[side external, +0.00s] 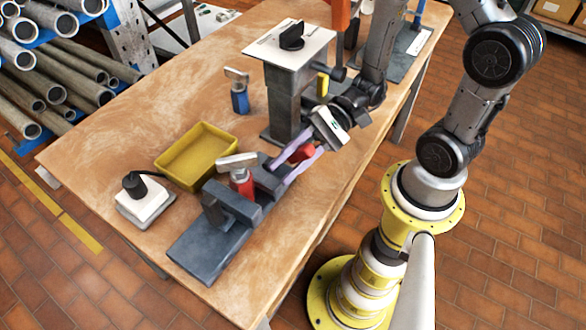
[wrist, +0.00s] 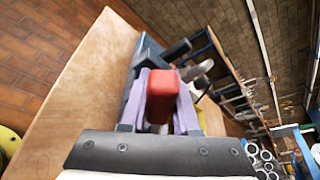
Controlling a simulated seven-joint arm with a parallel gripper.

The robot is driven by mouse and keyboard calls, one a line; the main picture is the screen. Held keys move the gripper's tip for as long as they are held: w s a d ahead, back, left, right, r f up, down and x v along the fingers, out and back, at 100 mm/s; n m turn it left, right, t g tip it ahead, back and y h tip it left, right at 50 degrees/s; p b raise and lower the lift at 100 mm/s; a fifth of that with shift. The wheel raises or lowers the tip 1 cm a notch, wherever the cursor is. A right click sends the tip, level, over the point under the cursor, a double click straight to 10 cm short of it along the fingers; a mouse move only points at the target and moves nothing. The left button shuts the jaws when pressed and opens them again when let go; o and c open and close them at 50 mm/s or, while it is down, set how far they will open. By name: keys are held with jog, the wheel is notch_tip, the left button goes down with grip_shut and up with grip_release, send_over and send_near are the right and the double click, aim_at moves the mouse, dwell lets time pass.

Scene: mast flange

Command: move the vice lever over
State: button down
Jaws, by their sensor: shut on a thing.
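The dark grey vice (side external: 212,243) lies on the wooden table near its front. Its red lever (side external: 301,153) is at the vice's right end, between the two purple fingers of my gripper (side external: 286,169). In the wrist view the red lever (wrist: 163,86) stands out between the fingers, one on each side. My gripper is shut on the lever; the fingers hide part of it and its joint to the vice.
A yellow tray (side external: 163,163) and a white box with a black knob (side external: 145,203) lie left of the vice. A blue cylinder with a metal top (side external: 239,95) stands behind. A grey post with a white plate (side external: 290,105) rises close to my gripper.

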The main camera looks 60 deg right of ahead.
jog(key=shift+w+r+m+g, duration=0.3)
jog(key=shift+w+m, duration=0.1)
jog(key=c, duration=0.6)
grip_release()
jog(key=shift+c, duration=0.2)
jog(key=d+f+v, duration=0.1)
jog(key=f+v, duration=0.2)
jog(key=v, duration=1.3)
jog(key=shift+s+d, duration=0.2)
jog(key=shift+s, duration=0.1)
jog(key=shift+f, duration=0.1)
